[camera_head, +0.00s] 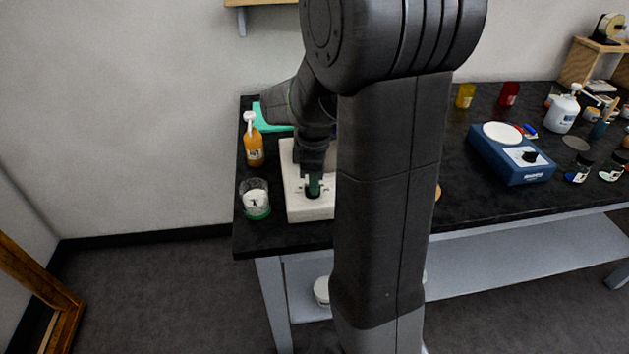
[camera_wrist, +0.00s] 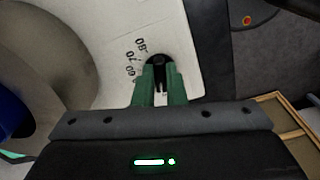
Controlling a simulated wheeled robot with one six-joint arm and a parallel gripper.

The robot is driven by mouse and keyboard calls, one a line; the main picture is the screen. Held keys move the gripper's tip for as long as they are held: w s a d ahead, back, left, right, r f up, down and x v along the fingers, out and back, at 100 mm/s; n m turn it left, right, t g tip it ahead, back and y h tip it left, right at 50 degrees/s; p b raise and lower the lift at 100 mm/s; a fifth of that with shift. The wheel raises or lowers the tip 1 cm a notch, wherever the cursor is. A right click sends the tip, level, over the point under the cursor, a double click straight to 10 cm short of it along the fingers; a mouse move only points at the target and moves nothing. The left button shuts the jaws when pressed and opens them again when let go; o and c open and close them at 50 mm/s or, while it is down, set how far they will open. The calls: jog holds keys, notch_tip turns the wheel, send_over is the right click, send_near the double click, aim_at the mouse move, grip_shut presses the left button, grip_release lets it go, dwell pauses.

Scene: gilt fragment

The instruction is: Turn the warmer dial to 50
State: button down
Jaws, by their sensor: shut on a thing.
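The warmer (camera_head: 297,207) is a cream-white box at the left front of the black table. It also fills the upper middle of the wrist view (camera_wrist: 182,25). Its black dial (camera_wrist: 159,60) sits near a corner, with the printed numbers 80, 70 and 60 to its left. My gripper (camera_head: 313,185) points down at the warmer's front. In the wrist view its green fingers (camera_wrist: 160,86) are shut on the dial, one on each side. The fingers hide part of the dial and scale, and I cannot read the dial's setting. My arm covers the warmer's right part.
A glass jar (camera_head: 256,204) stands close left of the warmer, with an orange bottle (camera_head: 254,146) behind it. A blue device (camera_head: 527,172) with a white plate and its own black knob stands to the right. The table's front edge (camera_head: 284,246) is near.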

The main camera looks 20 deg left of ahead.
jog(key=shift+m, duration=0.3)
jog(key=m+p, duration=0.1)
jog(key=m, duration=0.4)
jog(key=shift+s+m, duration=0.1)
jog(key=shift+m, duration=0.2)
jog(key=m+p, duration=0.1)
jog(key=m, duration=0.4)
jog(key=shift+a, duration=0.1)
jog(key=shift+m, duration=0.4)
jog(key=c, duration=1.5)
grip_release()
jog(key=shift+s, duration=0.1)
jog(key=shift+r, duration=0.1)
notch_tip(320, 180, up, 14)
jog(key=shift+f+p, duration=0.15)
jog(key=shift+p, duration=0.15)
